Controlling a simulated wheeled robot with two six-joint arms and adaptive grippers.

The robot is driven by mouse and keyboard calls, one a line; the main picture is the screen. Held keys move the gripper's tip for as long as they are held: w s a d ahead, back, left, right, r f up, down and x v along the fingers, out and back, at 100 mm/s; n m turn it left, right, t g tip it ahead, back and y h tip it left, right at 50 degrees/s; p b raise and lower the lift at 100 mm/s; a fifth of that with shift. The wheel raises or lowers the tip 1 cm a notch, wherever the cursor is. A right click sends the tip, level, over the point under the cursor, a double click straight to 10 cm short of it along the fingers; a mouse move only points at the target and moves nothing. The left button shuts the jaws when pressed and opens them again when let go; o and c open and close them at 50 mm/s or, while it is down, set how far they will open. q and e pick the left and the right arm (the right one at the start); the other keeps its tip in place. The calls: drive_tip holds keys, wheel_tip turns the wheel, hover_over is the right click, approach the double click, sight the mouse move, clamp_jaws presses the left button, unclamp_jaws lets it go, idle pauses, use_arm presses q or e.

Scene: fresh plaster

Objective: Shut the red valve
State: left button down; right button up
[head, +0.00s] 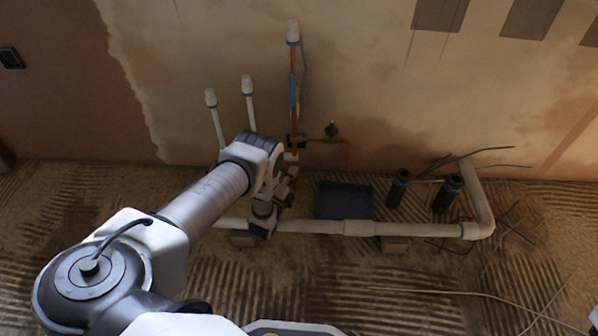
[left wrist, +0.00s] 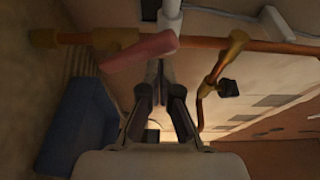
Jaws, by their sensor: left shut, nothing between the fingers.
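The red valve's lever (left wrist: 140,50) shows in the left wrist view as a flat, dull red bar. It lies at a slant close to a copper pipe with brass fittings (left wrist: 115,37). My left gripper (left wrist: 158,72) is shut and empty, its fingertips right by the lever's right part. I cannot tell whether they touch it. In the head view my left gripper (head: 291,176) is low at the wall, by the foot of the upright copper pipe (head: 294,95). The red lever cannot be made out there. My right gripper is out of view.
A small black-handled tap (head: 332,130) sits on a thin copper branch to the right. A dark blue tray (head: 343,199) lies on the floor behind a thick white pipe (head: 345,227). Dark cylinders (head: 398,188) and loose wires are further right. White capped pipes (head: 248,88) stand left.

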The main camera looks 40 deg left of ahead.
use_arm(q)
drive_tip(key=shift+s+a+f+p, duration=0.2)
drive_tip(key=shift+s+a+p, duration=0.2)
drive_tip(key=shift+a, duration=0.25)
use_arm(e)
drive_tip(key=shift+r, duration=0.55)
use_arm(q)
drive_tip(key=shift+s+a+f, duration=0.1)
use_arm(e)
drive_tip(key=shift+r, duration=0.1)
